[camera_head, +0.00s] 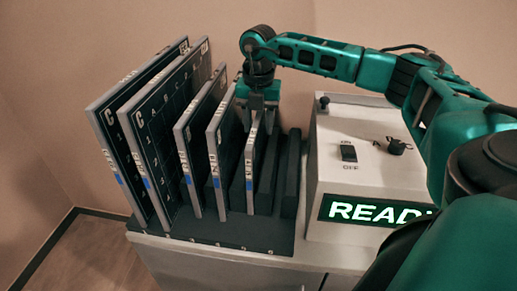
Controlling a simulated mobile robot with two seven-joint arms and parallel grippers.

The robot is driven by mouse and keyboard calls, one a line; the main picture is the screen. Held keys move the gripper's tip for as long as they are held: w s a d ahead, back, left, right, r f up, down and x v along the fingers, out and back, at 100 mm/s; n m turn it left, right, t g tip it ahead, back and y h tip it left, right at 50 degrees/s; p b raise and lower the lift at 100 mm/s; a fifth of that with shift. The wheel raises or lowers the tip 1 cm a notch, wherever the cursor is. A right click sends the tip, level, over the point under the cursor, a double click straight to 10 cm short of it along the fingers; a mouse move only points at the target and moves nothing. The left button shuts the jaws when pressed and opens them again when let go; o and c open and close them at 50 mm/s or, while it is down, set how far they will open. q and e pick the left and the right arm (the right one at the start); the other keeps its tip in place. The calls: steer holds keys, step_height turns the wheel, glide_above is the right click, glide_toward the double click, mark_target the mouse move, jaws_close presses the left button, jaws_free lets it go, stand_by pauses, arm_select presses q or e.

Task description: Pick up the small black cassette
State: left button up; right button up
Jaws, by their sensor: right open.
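The small black cassette (252,175) stands upright at the right end of a row of cassettes in a dark slotted rack (225,231). It has a pale front edge with lettering and a blue mark, and is the smallest of the row. My right gripper (259,120) points down at its upper part from above, with its jaws apart. The fingers partly hide the cassette's top, and I cannot tell whether they touch it. My left gripper is not in view.
A medium cassette (216,165) stands close to the left, with another (190,160) beyond and large ones (135,165) farther left. Empty slots with dark dividers (290,180) lie to the right. A white scanner box (345,168) with a lit "READY" display (370,210) stands beside the rack.

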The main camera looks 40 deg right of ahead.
jaws_close()
stand_by(0.4)
steer(key=shift+r, duration=0.1)
stand_by(0.9)
